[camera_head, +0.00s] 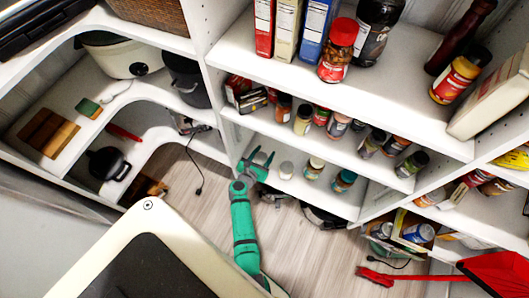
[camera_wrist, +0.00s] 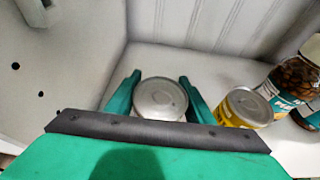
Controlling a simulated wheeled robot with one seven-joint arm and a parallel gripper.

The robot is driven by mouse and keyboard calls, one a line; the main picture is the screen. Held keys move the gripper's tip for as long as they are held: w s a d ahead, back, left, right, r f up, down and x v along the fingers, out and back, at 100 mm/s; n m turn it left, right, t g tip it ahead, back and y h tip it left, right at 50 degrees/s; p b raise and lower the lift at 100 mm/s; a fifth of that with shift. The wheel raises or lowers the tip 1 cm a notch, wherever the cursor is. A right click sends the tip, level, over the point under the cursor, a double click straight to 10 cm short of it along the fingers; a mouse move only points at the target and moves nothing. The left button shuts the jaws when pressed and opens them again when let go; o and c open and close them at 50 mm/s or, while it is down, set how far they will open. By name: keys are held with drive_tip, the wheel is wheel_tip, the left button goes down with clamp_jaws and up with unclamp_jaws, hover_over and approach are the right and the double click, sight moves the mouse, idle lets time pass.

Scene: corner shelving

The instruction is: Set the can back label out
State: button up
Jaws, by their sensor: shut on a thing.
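My gripper (camera_head: 261,160) reaches onto a lower white shelf in the head view. In the wrist view its two green fingers (camera_wrist: 160,80) stand on either side of a can (camera_wrist: 160,98) and are shut on it. The can is upright, with its round grey metal lid facing the camera. Its side and label are hidden by my gripper and by the viewing angle, so I cannot tell which way the label faces. I cannot make the held can out clearly in the head view.
A yellow can (camera_wrist: 246,107) stands close to the right of the held can, with a jar (camera_wrist: 290,82) beyond it. The shelf's side wall (camera_wrist: 70,60) is on the left. A shelf of small jars (camera_head: 338,125) lies above my gripper in the head view.

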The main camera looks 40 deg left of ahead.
drive_tip(key=shift+f, duration=0.35)
idle(0.5)
drive_tip(key=o, duration=1.4)
drive_tip(key=shift+s, duration=0.1)
drive_tip(key=v, duration=1)
drive_tip(key=shift+s+r, duration=0.1)
drive_tip(key=shift+s, duration=0.2)
drive_tip(key=shift+d, duration=0.1)
